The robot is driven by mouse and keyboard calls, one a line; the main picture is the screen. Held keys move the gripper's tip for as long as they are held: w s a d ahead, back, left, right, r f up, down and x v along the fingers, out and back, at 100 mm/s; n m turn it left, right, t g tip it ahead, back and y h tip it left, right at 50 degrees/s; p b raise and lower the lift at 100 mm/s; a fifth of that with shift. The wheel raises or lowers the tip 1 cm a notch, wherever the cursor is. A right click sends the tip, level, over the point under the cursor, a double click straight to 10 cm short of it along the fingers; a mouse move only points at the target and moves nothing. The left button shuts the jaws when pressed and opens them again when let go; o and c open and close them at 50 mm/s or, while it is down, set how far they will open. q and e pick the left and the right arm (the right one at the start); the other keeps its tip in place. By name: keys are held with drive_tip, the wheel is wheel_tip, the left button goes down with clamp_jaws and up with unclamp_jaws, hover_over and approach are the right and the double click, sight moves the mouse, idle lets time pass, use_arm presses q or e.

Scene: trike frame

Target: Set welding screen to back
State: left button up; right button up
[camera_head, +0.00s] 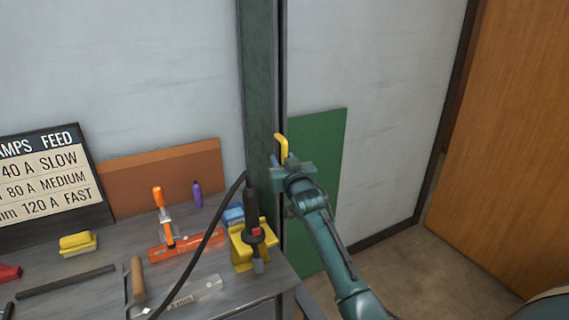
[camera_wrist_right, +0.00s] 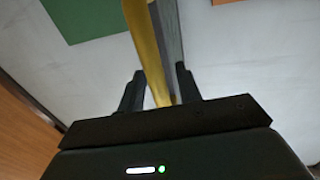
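A green panel (camera_head: 318,170), which looks like the welding screen, stands upright against the pale wall just right of the dark green post. Its edge also shows at the top of the right wrist view (camera_wrist_right: 85,18). A yellow handle (camera_head: 281,146) stands upright by the post, and it runs between my right fingers in the wrist view (camera_wrist_right: 147,50). My right gripper (camera_head: 287,166) is at the lower part of the handle. Its fingers (camera_wrist_right: 157,90) are apart, one on each side, with gaps showing beside the handle. My left gripper is not in view.
A grey workbench (camera_head: 60,262) at left holds a yellow tool stand (camera_head: 242,246) with a black torch and cable, an orange clamp and several hand tools. A brown door (camera_head: 515,140) stands at right. Bare floor (camera_head: 400,262) lies between the wall and the door.

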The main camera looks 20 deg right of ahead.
drive_tip(key=s+a, duration=0.1)
drive_tip(key=s, duration=1.2)
drive_tip(key=shift+a, duration=0.3)
use_arm(q)
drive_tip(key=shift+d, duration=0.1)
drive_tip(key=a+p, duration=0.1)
drive_tip(key=p, duration=0.1)
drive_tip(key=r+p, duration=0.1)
drive_tip(key=p, duration=0.1)
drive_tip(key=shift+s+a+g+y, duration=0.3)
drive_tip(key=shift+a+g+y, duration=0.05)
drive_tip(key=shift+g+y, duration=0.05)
use_arm(e)
drive_tip(key=s+a+f+n+g+y, duration=0.1)
drive_tip(key=s+a+f+g+y, duration=0.1)
drive_tip(key=s+a+f, duration=0.2)
drive_tip(key=s+a+f+n+g+y, duration=0.1)
drive_tip(key=s+a+f, duration=0.3)
drive_tip(key=s+f, duration=0.6)
drive_tip(key=s+a+f+n+g+y, duration=0.2)
drive_tip(key=s+a+f+g, duration=0.2)
drive_tip(key=s, duration=0.9)
wheel_tip(320, 180, down, 3)
drive_tip(key=shift+s+a+r+y, duration=0.1)
drive_tip(key=shift+s+a+y, duration=0.2)
drive_tip(key=shift+a, duration=0.15)
